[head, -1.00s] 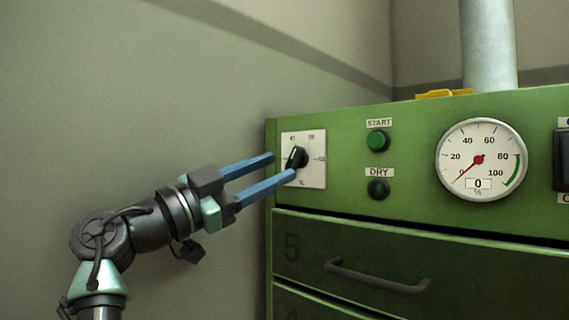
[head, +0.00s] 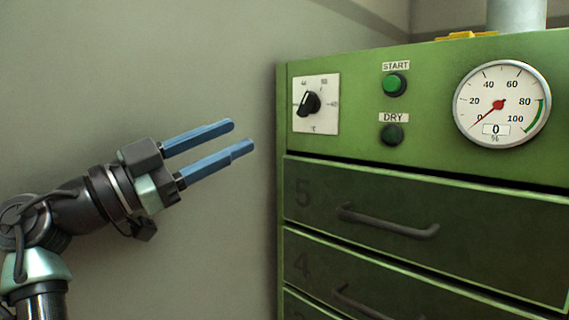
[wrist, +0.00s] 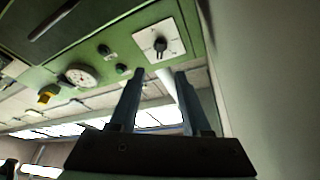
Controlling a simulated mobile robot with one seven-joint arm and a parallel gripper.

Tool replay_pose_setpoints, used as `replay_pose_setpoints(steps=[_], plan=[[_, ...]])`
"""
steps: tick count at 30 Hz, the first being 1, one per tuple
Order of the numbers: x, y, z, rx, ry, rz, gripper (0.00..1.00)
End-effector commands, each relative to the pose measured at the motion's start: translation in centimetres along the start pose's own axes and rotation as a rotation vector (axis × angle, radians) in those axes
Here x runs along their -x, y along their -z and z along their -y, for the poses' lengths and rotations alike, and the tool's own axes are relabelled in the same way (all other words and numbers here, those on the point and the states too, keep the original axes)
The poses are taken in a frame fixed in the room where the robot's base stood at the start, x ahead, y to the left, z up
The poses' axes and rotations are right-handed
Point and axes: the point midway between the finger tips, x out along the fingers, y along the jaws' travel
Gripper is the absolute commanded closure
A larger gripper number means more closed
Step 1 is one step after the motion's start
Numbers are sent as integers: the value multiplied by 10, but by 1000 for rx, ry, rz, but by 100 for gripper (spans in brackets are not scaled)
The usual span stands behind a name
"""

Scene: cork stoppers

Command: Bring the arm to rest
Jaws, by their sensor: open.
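My gripper (head: 240,136) is open and empty, with its two blue fingers apart. In the head view it is left of the green cabinet (head: 360,165), clear of it, in front of the grey wall. The black dial knob (head: 308,103) on its white plate (head: 329,118) stands to the right of the fingertips, with a gap between. In the wrist view the fingers (wrist: 153,82) show dark, and the knob (wrist: 160,45) and plate (wrist: 175,38) are beyond the tips.
The cabinet front carries a green START button (head: 395,85), a dark DRY button (head: 392,134) and a round gauge (head: 502,104) reading 0. Drawer handles (head: 388,222) stick out below. A yellow object (head: 465,36) lies on top. The space before the wall (head: 130,70) is free.

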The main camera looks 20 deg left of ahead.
Motion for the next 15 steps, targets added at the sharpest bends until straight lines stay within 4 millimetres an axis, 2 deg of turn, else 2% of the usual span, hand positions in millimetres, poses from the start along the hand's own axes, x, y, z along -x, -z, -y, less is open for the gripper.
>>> replay_pose_setpoints(steps=[5, 8, 12, 15], plan=[[-2, -1, -2, 3, 1, 4, 52], [-16, -8, -12, 23, 12, 39, 52], [-57, -22, -47, 78, 80, 135, 52], [-84, -19, -78, 110, 172, 175, 52]])
